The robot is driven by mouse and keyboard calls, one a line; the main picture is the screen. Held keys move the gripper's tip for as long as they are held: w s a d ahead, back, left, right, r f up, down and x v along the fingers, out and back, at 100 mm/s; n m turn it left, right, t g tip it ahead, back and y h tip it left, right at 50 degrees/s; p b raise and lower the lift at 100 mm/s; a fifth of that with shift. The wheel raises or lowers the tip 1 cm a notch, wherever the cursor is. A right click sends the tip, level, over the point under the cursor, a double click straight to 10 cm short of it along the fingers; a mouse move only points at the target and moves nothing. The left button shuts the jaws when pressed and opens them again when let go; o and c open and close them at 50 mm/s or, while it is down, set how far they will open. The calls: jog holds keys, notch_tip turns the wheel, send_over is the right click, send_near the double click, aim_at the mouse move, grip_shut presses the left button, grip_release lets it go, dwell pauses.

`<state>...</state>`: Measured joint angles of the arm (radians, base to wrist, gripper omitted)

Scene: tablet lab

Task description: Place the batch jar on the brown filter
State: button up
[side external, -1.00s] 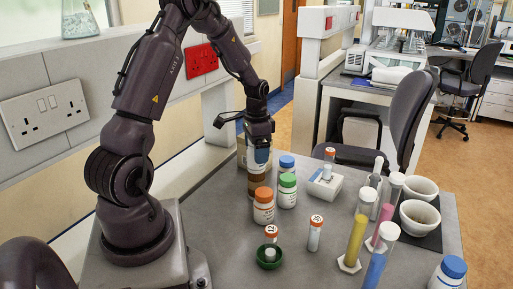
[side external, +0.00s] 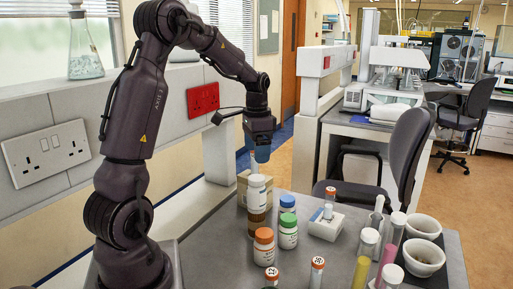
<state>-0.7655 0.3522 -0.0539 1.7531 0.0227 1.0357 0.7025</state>
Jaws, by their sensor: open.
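The batch jar appears to be the white jar with a white lid (side external: 257,197) at the back left of the bench. It stands upright directly on top of a brown cylinder, which I take to be the brown filter (side external: 257,217). The lower part of the brown filter is partly hidden by the orange-capped jar in front. My gripper (side external: 262,155) is open above the jar's lid, pointing down, with a small gap visible between them. It holds nothing that I can see.
An orange-capped jar (side external: 264,248), a green-capped jar (side external: 288,232) and a blue-capped jar (side external: 287,204) stand close by on the right. A beige box (side external: 242,188) is behind. A white block with a vial (side external: 326,224), tubes and white bowls (side external: 424,259) are further right.

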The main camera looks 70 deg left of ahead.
jog(key=s+d+r+t+y, duration=0.1)
jog(key=d+r, duration=0.3)
jog(key=d, duration=0.3)
jog(key=d+r+t, duration=0.1)
jog(key=d+r, duration=0.3)
jog(key=d, duration=0.4)
jog(key=s+d+t+h, duration=0.1)
jog(key=s+d+t, duration=0.2)
jog(key=s+d, duration=0.6)
jog(key=shift+s+d+r+t, duration=0.3)
jog(key=shift+d+r, duration=0.1)
jog(key=shift+d, duration=0.85)
